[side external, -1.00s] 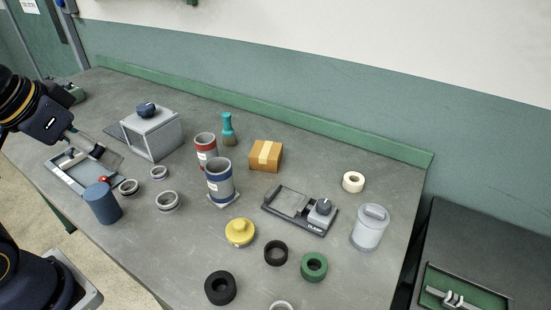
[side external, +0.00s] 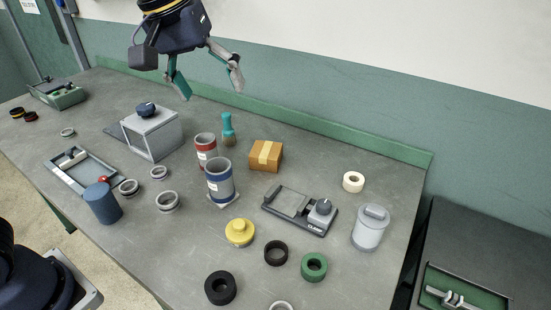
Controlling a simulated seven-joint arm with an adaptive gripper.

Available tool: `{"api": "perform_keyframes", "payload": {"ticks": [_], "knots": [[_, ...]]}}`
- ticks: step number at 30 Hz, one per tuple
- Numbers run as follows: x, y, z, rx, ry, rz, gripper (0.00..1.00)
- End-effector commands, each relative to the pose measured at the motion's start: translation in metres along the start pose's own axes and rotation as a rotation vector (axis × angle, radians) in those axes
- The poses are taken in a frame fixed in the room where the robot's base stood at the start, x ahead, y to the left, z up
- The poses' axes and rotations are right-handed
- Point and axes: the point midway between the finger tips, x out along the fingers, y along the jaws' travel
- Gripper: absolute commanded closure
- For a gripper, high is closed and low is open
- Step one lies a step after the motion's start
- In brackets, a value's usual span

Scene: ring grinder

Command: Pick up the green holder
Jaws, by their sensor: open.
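A green tray-like holder (side external: 58,95) with a bar across it sits at the far left back of the table. A similar green holder (side external: 462,298) with a light metal clamp is at the lower right, on the dark side surface, partly cut off by the frame edge. I cannot tell which one the task means. My gripper (side external: 211,92) is open and empty, with fingers spread and pointing down. It hangs high above the back of the table, right of the far-left holder and apart from everything.
Near or below my gripper are a grey box (side external: 152,135), a teal-handled brush (side external: 228,128), red (side external: 206,150) and blue (side external: 220,182) banded cylinders and a cardboard box (side external: 266,157). Several rings, including a green ring (side external: 314,267), lie around.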

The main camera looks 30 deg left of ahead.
Motion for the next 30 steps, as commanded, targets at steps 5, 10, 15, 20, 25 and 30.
{"api": "perform_keyframes", "payload": {"ticks": [5,10,15,20,25,30], "knots": [[0.078,0.101,0.03,0.082,-0.135,-0.071,0.15],[0.144,0.15,0.086,0.217,-0.218,-0.141,0.15],[0.179,0.157,0.128,0.296,-0.266,-0.196,0.15],[0.199,0.153,0.137,0.305,-0.268,-0.198,0.15],[0.238,0.142,0.146,0.304,-0.269,-0.198,0.15],[0.27,0.135,0.153,0.303,-0.268,-0.196,0.15]]}}
